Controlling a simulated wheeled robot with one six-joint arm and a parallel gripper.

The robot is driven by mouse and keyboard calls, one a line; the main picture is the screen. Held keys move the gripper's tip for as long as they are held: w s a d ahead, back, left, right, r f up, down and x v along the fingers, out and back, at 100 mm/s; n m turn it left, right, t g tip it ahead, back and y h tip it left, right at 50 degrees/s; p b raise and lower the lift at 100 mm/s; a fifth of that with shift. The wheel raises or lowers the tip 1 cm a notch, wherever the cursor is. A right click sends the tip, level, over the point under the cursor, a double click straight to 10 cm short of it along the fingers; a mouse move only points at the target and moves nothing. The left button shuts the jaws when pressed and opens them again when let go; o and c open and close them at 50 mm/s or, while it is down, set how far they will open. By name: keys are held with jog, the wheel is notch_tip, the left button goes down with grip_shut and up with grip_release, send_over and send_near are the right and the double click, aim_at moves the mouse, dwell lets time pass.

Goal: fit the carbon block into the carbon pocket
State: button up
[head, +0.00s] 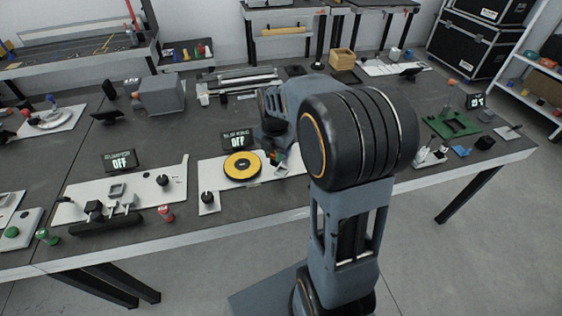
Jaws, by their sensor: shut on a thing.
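My gripper (273,143) points down over the white plate (208,178) of the middle station, just right of the yellow disc (242,166). It is partly hidden by my own arm. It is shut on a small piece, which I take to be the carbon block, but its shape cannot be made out. Small coloured parts, green and red, show close by the fingertips. The carbon pocket cannot be clearly picked out beside the disc. Whether the held piece touches anything cannot be told.
A display (237,140) behind the disc reads OFF. A black knob (208,197) stands at the plate's front left. Another white plate (80,208) with upright fittings lies to the left. A green board (453,125) lies to the right.

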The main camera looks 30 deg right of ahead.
jog(key=d+f, duration=0.1)
jog(key=w+d+f, duration=0.1)
jog(key=f, duration=0.1)
jog(key=w+d+f, duration=0.1)
jog(key=f, duration=0.1)
jog(key=shift+w+d+f, duration=0.15)
jog(key=shift+f, duration=1.45)
jog(key=shift+f, duration=0.1)
jog(key=shift+f, duration=0.15)
jog(key=o, duration=0.9)
